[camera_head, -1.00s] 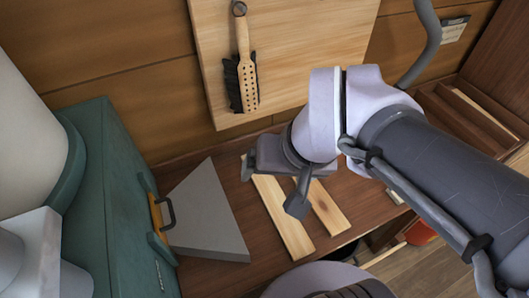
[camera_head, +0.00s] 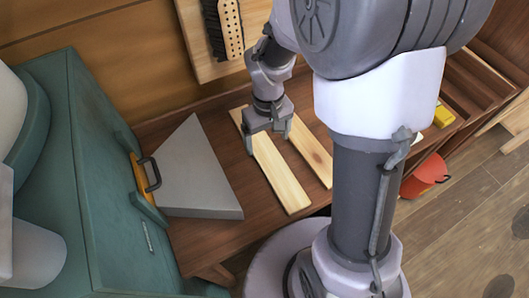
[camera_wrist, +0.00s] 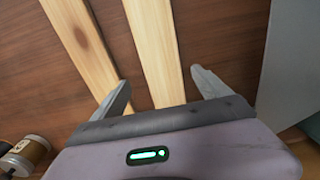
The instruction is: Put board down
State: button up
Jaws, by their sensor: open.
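Two pale wooden boards lie flat, side by side with a gap, on the brown bench. The left board (camera_head: 280,178) is under my gripper (camera_head: 268,142); the right board (camera_head: 314,153) lies beside it. In the wrist view, my gripper (camera_wrist: 162,90) is open, with one finger on each side of a board (camera_wrist: 154,45) and wood visible between them. The other board (camera_wrist: 80,38) lies to the left there, outside the fingers. No finger clearly touches wood. How high the fingertips are above the bench is hard to tell. My arm hides part of the bench right of the boards.
A grey wedge-shaped block (camera_head: 197,172) lies left of the boards, next to a green chest (camera_head: 101,165). A brush (camera_head: 226,30) hangs on a panel behind. A yellow block (camera_head: 443,115) and a red bucket (camera_head: 424,176) are at right. A small jar (camera_wrist: 27,154) shows in the wrist view.

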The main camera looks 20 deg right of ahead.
aim_at(265, 151)
jog(key=f+b, duration=0.1)
jog(key=f, duration=0.2)
jog(key=f+b, duration=0.1)
jog(key=f, duration=0.1)
jog(key=shift+w+a+b, duration=0.15)
jog(key=shift+a+b, duration=0.1)
jog(key=shift+b, duration=0.1)
jog(key=shift+r, duration=0.1)
jog(key=shift+c, duration=1.1)
jog(key=c, duration=1.6)
jog(key=shift+r, duration=0.15)
